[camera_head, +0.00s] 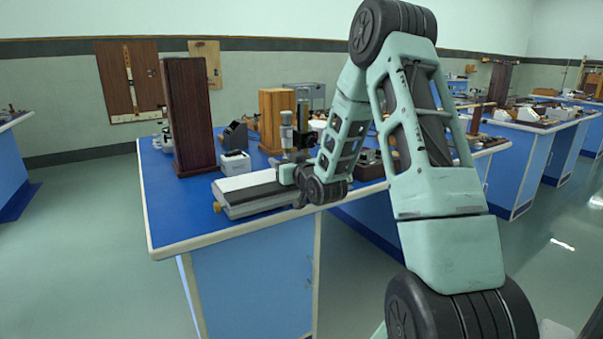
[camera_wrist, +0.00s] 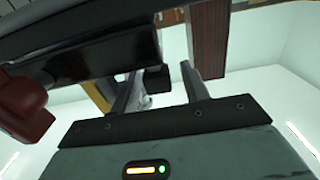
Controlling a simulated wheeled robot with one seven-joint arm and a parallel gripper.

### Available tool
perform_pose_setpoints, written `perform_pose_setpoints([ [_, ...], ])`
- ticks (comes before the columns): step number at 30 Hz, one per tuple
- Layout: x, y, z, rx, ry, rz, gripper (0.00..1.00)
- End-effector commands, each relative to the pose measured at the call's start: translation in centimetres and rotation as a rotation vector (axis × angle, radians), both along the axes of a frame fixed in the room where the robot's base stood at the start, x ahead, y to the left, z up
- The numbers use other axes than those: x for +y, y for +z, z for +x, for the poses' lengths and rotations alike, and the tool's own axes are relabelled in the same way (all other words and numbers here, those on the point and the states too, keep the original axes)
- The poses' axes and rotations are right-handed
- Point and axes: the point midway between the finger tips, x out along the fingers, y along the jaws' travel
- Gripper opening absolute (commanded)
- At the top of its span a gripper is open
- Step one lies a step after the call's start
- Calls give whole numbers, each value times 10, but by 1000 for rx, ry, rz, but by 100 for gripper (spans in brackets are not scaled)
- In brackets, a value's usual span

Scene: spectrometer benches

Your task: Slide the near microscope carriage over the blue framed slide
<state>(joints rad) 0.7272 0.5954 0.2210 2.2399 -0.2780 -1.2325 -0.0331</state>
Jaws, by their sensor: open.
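The microscope (camera_head: 287,132), with a pale upper tube and a dark body, stands upright at the right part of a long grey stage (camera_head: 262,202) with a white top, near the front edge of the blue bench. My gripper (camera_head: 286,174) is low beside the stage's right part, close in front of the microscope; I cannot tell whether it touches. In the wrist view my gripper (camera_wrist: 160,92) has its two fingers apart, with a dark block partly showing between them. A large dark body fills the upper left there. I cannot make out the blue framed slide.
A tall dark wooden box (camera_head: 188,115) and a lighter wooden box (camera_head: 276,120) stand behind the stage. A small white box (camera_head: 235,163) sits just behind it. The blue bench top (camera_head: 165,215) is clear at the left. More benches stand at the right.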

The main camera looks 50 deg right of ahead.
Motion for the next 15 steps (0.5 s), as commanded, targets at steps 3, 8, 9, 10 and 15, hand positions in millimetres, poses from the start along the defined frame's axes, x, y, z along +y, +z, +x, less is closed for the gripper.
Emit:
perform_pose_setpoints([
  [3, 7, -1, -24, 2, -1, 1, 45],
  [8, 17, -1, -59, 2, -1, 0, 45],
  [9, 19, -1, -67, 2, -2, 1, 45],
  [10, 20, -1, -73, 1, -3, 0, 45],
  [15, 28, 4, -98, 2, -1, 3, 45],
])
